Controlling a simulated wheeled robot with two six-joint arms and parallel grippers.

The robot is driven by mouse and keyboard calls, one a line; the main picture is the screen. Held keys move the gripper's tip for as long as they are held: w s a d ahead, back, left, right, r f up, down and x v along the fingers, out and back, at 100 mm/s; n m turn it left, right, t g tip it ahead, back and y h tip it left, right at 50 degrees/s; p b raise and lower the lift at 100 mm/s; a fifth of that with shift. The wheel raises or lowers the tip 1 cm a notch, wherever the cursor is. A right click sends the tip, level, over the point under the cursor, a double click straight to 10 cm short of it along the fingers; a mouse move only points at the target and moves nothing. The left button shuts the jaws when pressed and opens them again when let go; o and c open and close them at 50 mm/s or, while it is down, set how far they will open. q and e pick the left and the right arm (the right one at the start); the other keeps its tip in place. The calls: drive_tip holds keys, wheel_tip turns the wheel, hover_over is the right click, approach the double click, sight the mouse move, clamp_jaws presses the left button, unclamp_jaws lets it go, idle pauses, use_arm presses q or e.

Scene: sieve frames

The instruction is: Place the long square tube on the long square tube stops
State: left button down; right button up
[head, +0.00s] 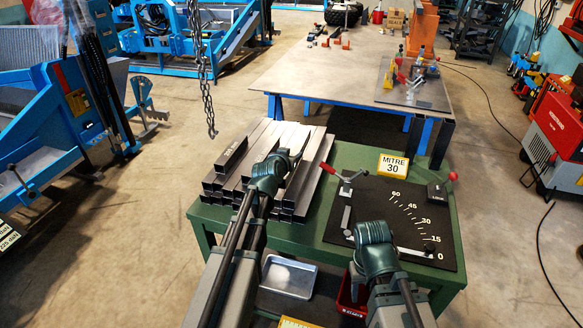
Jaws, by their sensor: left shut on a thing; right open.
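Several dark grey long square tubes (238,154) lie side by side on the left of the green bench, their open ends towards me. My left gripper (291,158) is over the right part of this bundle and is shut on a long square tube (305,181); the wrist hides part of the grip, and I cannot tell whether the tube is lifted. A black board (383,200) with an angle scale lies on the right of the bench. Grey pieces (346,216) at its left may be stops; I cannot tell. My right gripper (374,238) is open over the board's front, its fingertips mostly hidden.
A silver tray (289,277) and a red bin (351,296) sit lower down.

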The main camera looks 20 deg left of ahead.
use_arm(q)
drive_tip(key=shift+f+b, duration=1.6)
drive_tip(key=shift+f, duration=0.3)
drive_tip(key=shift+f, duration=0.2)
drive_tip(key=shift+c, duration=1.6)
unclamp_jaws()
